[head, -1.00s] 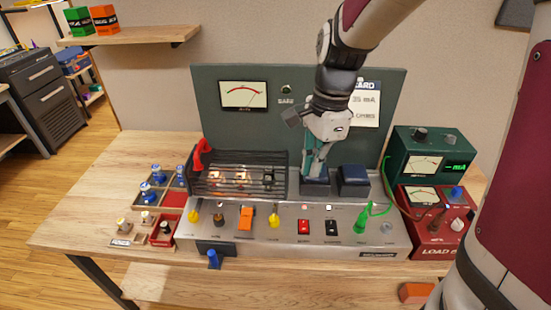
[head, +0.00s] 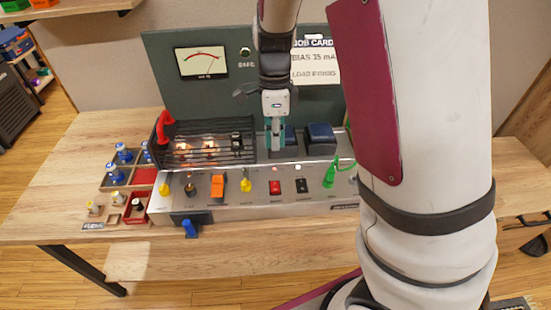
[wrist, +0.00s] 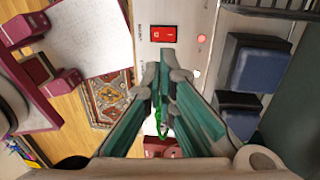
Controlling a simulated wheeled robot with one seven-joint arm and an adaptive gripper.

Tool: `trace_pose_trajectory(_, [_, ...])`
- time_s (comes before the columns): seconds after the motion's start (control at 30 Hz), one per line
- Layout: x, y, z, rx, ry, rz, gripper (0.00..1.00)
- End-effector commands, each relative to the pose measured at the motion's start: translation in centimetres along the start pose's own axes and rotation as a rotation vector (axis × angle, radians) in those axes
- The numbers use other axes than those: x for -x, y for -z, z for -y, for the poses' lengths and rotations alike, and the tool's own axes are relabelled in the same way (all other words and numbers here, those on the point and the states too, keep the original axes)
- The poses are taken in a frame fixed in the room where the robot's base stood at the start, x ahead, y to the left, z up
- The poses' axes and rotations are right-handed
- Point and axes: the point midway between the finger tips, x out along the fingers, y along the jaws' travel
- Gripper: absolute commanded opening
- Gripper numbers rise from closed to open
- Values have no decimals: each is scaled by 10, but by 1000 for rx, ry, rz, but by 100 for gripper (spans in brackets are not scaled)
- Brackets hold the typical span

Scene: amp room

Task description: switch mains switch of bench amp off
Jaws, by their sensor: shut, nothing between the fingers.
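The bench amp (head: 220,207) stands on the wooden bench, with a sloping metal front panel. A red rocker switch (head: 275,187) sits on the panel beside a black rocker (head: 301,185). The red rocker also shows in the wrist view (wrist: 163,33), just beyond the fingertips; its small label is hard to read. A lit red lamp (wrist: 202,38) is beside it. My gripper (head: 274,148) is shut and empty, pointing down behind the red rocker, near the dark blue blocks (head: 320,138). In the wrist view my gripper (wrist: 166,58) covers part of the panel, and the black rocker is hidden.
Glowing tubes sit behind a black cage (head: 205,150) with a red handle (head: 165,127), left of my gripper. A green clip and cable (head: 329,175) are right of the rockers. A metered back panel (head: 230,80) rises behind. Small part trays (head: 118,185) are at left.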

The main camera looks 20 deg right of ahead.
Motion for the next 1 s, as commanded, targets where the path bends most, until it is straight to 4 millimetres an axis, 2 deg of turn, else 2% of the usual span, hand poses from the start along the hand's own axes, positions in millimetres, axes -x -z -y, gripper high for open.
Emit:
trace_pose_trajectory(0.4, [-78, 1, 0, -1, -5, -2, 0])
trace_pose_trajectory(0.6, [-111, 1, -1, -1, -4, -2, 0])
trace_pose_trajectory(0.8, [-128, 1, -1, -1, -3, -1, 0])
trace_pose_trajectory(1.0, [-132, 0, -1, 0, 0, -1, 0])
